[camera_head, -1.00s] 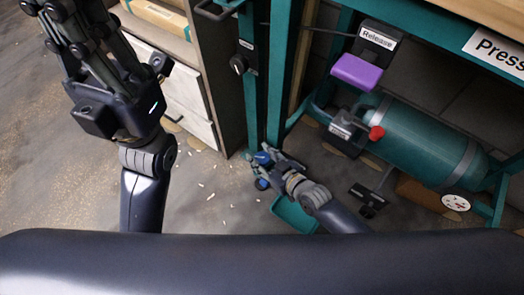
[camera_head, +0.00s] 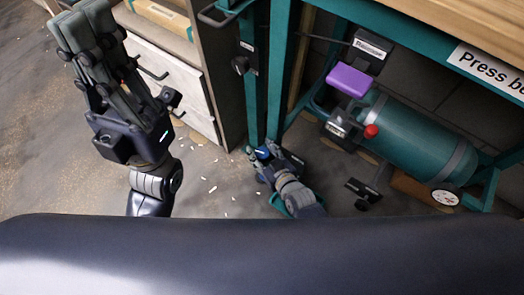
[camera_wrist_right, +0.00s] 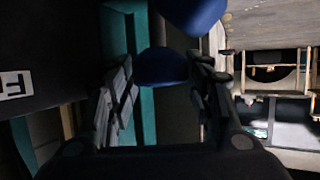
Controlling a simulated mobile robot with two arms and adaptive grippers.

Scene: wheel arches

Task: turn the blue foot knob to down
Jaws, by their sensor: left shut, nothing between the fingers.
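The blue foot knob (camera_head: 262,153) is low down at the base of the teal bench leg, partly hidden by my right gripper (camera_head: 272,158). In the right wrist view a blue rounded part (camera_wrist_right: 162,66) shows between the fingertips of my right gripper (camera_wrist_right: 163,80), with visible space on both sides. A second blue part (camera_wrist_right: 195,12) is at the top edge of that view. I cannot tell which way the knob points. My left gripper (camera_head: 82,28) is raised at the upper left, shut and empty, away from the knob.
A teal tank (camera_head: 400,135) with a red knob (camera_head: 371,131) lies under the bench, right of my right arm. A purple pad (camera_head: 349,80) sits below a Release label (camera_head: 372,47). A drawer cabinet (camera_head: 175,75) stands left of the bench leg. A black pedal (camera_head: 363,192) is on the floor.

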